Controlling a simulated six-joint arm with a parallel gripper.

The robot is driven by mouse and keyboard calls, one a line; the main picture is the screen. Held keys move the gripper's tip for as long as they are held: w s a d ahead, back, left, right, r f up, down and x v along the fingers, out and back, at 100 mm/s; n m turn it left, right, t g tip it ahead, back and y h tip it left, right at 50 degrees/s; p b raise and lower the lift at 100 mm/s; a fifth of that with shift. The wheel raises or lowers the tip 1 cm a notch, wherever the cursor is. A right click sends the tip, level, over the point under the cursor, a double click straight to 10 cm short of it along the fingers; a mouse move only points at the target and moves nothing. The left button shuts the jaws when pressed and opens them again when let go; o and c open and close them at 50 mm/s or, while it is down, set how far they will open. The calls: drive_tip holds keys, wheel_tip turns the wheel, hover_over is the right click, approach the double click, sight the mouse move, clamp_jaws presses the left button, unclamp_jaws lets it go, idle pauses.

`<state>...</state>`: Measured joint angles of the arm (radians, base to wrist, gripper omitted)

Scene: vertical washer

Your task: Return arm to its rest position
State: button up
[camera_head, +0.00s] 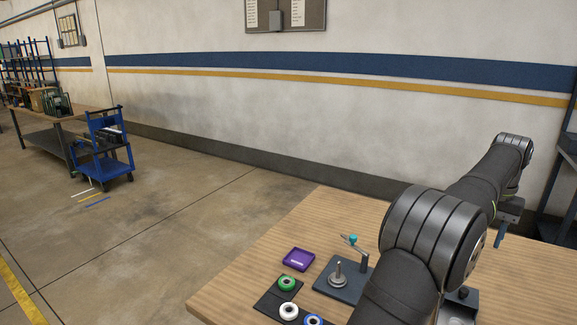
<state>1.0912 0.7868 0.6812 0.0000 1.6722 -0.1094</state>
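My arm reaches across the right side of the wooden table (240,272), its dark links bent up and back. The end of my gripper (502,234) shows only in part beyond the near joint, at the right, as a grey body with a blue finger-like piece. My near arm joint covers the rest, so its opening and anything between its fingers cannot be seen. A dark blue-grey fixture plate (334,284) carries an upright metal post (338,271) and a lever with a teal tip. My arm hides its right side.
A dark tray (268,302) at the front holds a green ring (287,283), a white ring (289,311) and a blue-and-white ring (313,320). A purple tray (299,259) lies behind it. The table's left part is bare. A blue cart (103,150) stands far off.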

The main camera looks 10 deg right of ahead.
sight(465, 290)
wheel_tip(465, 290, down, 18)
drive_tip(key=shift+r, duration=0.25)
drive_tip(key=shift+s+a, duration=0.1)
idle(0.5)
